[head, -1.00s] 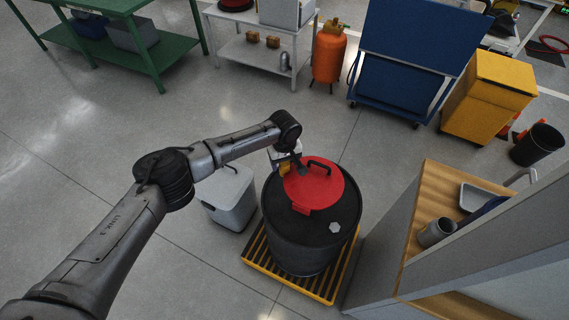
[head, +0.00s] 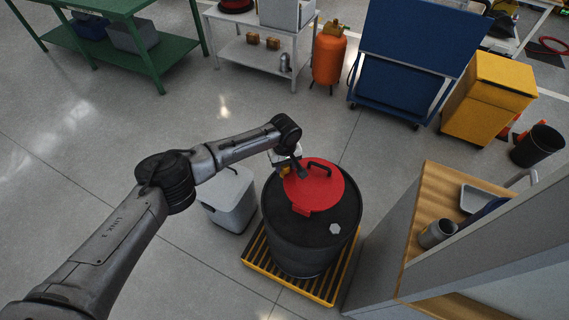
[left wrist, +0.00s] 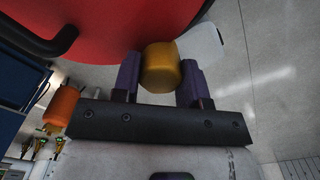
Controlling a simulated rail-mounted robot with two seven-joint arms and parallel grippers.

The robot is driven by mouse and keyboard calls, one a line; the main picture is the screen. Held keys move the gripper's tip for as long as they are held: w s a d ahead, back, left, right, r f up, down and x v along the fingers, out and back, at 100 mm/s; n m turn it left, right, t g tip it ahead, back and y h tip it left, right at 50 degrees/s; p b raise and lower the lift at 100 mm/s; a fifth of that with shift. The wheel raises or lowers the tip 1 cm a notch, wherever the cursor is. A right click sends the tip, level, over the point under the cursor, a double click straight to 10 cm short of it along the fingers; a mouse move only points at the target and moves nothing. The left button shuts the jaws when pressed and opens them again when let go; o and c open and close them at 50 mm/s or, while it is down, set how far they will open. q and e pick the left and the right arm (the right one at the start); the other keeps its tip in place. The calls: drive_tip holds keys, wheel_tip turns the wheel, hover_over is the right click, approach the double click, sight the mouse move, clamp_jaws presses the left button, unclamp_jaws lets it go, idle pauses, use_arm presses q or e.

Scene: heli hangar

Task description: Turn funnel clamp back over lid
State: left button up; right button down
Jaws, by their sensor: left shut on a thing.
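The red round lid (head: 325,192) with a black handle sits on top of the black drum (head: 300,245). My left gripper (head: 291,172) is at the lid's left far edge. In the left wrist view its two dark purple fingers (left wrist: 161,78) are shut on a rounded yellow piece (left wrist: 162,62), which looks like the clamp's grip. The red lid (left wrist: 120,22) lies right beyond the fingers in that view. The rest of the clamp is hidden by the gripper, so its angle over the lid cannot be told. My right gripper is not in view.
The drum stands on a yellow-edged slatted pallet (head: 318,291). A grey bin (head: 230,200) stands close to its left. A wooden-topped bench (head: 418,215) with a grey cup (head: 437,233) is at the right. An orange gas cylinder (head: 328,58) stands behind; open floor lies between.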

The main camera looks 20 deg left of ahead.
use_arm(q)
drive_tip(key=shift+r+p, duration=0.15)
drive_tip(key=shift+p, duration=0.35)
drive_tip(key=m+p, duration=0.2)
drive_tip(key=p, duration=0.2)
drive_tip(key=shift+s+r+m, duration=0.1)
drive_tip(key=shift+m, duration=0.7)
drive_tip(key=m, duration=0.2)
drive_tip(key=shift+f+m+p, duration=0.25)
drive_tip(key=shift+m+p, duration=0.1)
drive_tip(key=shift+m, duration=0.05)
drive_tip(key=m, duration=0.4)
drive_tip(key=shift+m, duration=0.3)
drive_tip(key=m, duration=0.6)
drive_tip(key=shift+m, duration=0.3)
drive_tip(key=shift+d, duration=0.1)
drive_tip(key=shift+r+m, duration=0.1)
drive_tip(key=shift+m, duration=0.2)
